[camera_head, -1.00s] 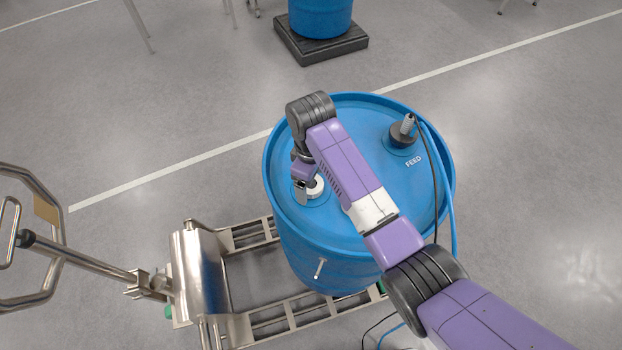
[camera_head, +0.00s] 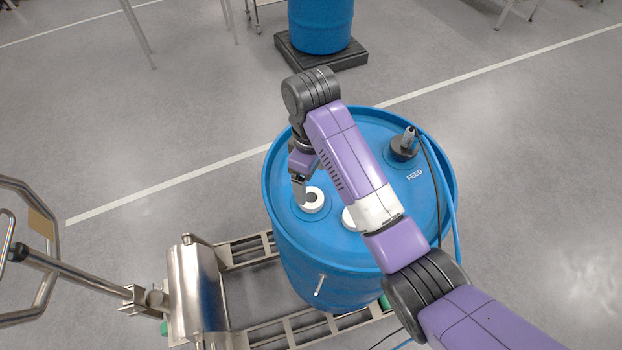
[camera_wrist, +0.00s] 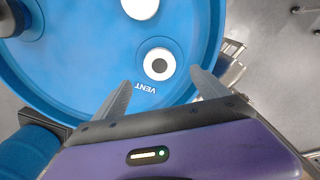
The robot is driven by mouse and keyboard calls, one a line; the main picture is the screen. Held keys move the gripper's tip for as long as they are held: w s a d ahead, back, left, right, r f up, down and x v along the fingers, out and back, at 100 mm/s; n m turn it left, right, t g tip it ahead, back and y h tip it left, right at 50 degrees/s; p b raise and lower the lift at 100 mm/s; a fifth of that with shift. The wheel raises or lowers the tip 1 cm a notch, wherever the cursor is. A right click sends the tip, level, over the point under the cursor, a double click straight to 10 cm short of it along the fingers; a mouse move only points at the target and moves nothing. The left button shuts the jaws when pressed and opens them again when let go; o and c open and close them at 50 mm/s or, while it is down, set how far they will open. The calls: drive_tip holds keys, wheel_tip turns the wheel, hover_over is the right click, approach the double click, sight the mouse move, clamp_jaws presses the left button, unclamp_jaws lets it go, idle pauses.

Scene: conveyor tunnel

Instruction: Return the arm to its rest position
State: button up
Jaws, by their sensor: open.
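My gripper (camera_head: 299,192) hangs from my bent purple arm over the left part of the blue drum's lid (camera_head: 345,125). In the wrist view its two grey fingers (camera_wrist: 164,88) are spread apart with nothing between them. A white ring with a dark centre (camera_head: 312,200) lies beside the fingertips in the head view. It also shows in the wrist view (camera_wrist: 159,64), beyond the fingers, next to the word VENT. A plain white disc (camera_head: 350,219) on the lid is partly hidden by my arm.
A FEED fitting (camera_head: 404,146) with a dark cable and blue hose stands on the lid's right side. The drum sits by a steel pallet truck (camera_head: 200,290) with its handle at left. Another blue drum (camera_head: 320,25) stands behind. Open floor lies to the right.

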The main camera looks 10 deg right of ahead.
idle(0.3)
drive_tip(key=w+a+r+m+t+y, duration=0.2)
drive_tip(key=w+t, duration=0.2)
drive_tip(key=w, duration=0.1)
drive_tip(key=w+a+r+m+t+y, duration=0.1)
drive_tip(key=w+a+r+t, duration=0.1)
drive_tip(key=w+a+t, duration=0.15)
drive_tip(key=s+d+m+t+h+b, duration=0.1)
drive_tip(key=s+d, duration=0.5)
drive_tip(key=s, duration=0.9)
drive_tip(key=s+d+m+t+h+b, duration=0.1)
drive_tip(key=s+d+m+t+b, duration=0.2)
drive_tip(key=s+d, duration=0.4)
drive_tip(key=s+d+m+t+h+b, duration=0.1)
drive_tip(key=s+d, duration=0.5)
drive_tip(key=s, duration=1.8)
drive_tip(key=m+t+b, duration=0.1)
drive_tip(key=m+t, duration=0.1)
drive_tip(key=m, duration=0.1)
drive_tip(key=shift+d+f, duration=0.2)
drive_tip(key=shift+d, duration=0.2)
